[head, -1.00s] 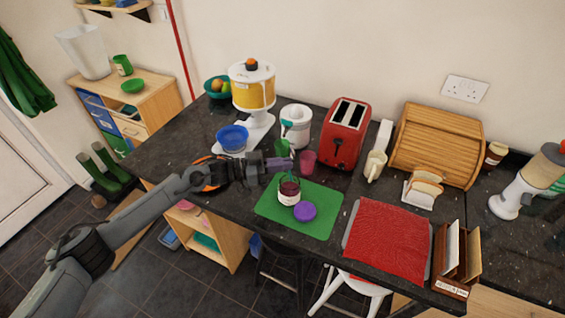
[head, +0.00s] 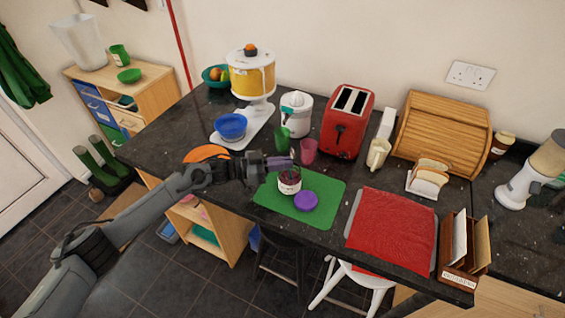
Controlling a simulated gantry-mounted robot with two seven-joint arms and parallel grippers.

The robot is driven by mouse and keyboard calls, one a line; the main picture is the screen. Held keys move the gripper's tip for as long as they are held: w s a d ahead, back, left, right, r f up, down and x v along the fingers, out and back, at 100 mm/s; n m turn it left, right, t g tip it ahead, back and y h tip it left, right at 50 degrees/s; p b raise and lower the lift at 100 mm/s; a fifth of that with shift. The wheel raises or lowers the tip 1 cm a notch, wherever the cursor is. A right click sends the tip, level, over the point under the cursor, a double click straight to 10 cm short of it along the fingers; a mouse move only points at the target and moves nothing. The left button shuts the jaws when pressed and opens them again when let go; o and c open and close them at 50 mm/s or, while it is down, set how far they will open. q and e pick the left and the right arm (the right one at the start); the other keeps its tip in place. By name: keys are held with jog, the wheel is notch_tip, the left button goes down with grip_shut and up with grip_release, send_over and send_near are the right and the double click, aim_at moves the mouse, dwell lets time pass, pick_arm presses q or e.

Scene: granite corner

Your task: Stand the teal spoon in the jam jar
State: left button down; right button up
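The open jam jar (head: 289,184), with dark red jam and a pale label, stands upright on the green mat (head: 328,190). Its purple lid (head: 306,201) lies on the mat in front of it. My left gripper (head: 283,162) reaches in from the left, with its tips just above and behind the jar's mouth. The tips are too small to tell whether they are open or shut. I cannot clearly make out the teal spoon; it may be hidden at the gripper or the jar's mouth. My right gripper is out of view.
A green cup (head: 282,141) and a pink cup (head: 308,151) stand close behind my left gripper. A red cloth (head: 391,232) lies to the right. The mat's right part is clear.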

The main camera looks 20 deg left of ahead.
pick_arm(q)
jog(key=c, duration=1.2)
grip_release()
jog(key=shift+c, duration=0.2)
jog(key=shift+a, duration=0.1)
jog(key=b+v, duration=0.2)
jog(key=v, duration=0.8)
jog(key=shift+s+a, duration=0.25)
